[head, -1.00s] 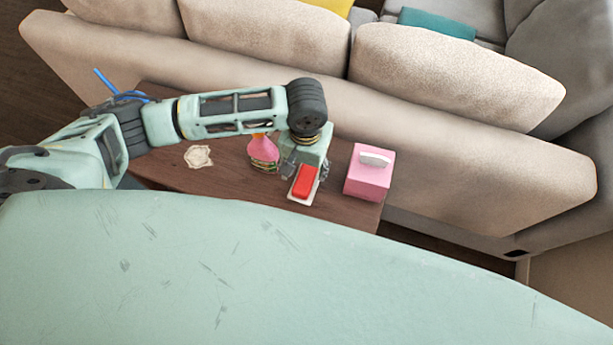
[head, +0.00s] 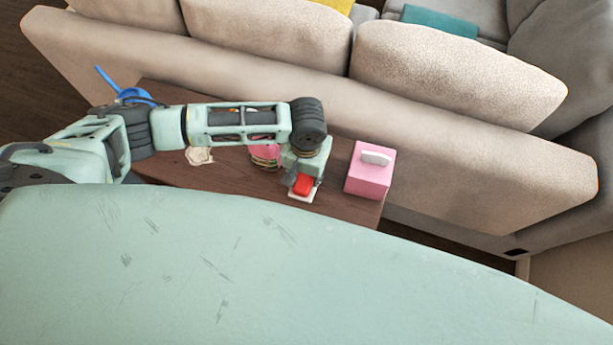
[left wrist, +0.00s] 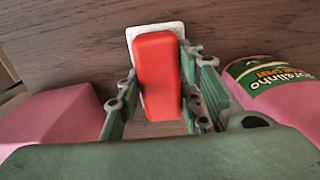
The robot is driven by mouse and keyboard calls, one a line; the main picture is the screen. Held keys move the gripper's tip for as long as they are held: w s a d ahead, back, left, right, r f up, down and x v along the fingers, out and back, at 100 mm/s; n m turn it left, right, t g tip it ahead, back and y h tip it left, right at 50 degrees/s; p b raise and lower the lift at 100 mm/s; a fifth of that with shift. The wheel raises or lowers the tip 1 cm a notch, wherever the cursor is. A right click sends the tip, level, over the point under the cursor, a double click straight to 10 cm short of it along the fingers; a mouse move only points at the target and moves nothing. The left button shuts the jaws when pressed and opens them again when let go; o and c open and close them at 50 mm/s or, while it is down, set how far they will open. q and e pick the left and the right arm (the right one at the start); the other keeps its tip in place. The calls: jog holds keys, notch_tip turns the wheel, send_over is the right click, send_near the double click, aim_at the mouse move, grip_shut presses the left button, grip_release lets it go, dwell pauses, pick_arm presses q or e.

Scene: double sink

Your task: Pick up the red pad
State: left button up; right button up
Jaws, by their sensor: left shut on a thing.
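The red pad (head: 303,185) lies on a small white tray (head: 303,198) on the wooden table. In the left wrist view the red pad (left wrist: 158,75) stands out between the two fingers, with the tray's white rim (left wrist: 155,28) behind it. My left gripper (head: 304,179) points down over the pad and is shut on it, a finger on each side. The gripper hides the upper part of the pad in the head view. My right gripper is in neither view.
A pink tissue box (head: 369,168) stands just right of the gripper. A pink labelled container (head: 265,155) stands close on its left, partly behind my arm. A crumpled pale item (head: 199,156) lies farther left. The beige sofa (head: 430,165) is behind the wooden table (head: 225,175).

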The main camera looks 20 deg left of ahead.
pick_arm(q)
jog(key=shift+c, duration=1.3)
jog(key=shift+r, duration=0.1)
jog(key=shift+r, duration=0.25)
notch_tip(320, 180, up, 4)
jog(key=shift+s+d+f, duration=0.1)
jog(key=shift+f, duration=0.05)
jog(key=s+d+r, duration=0.5)
jog(key=s+r, duration=0.1)
jog(key=s, duration=0.4)
jog(key=shift+s+r+p, duration=0.15)
jog(key=shift+r+p, duration=0.15)
jog(key=shift+d, duration=0.1)
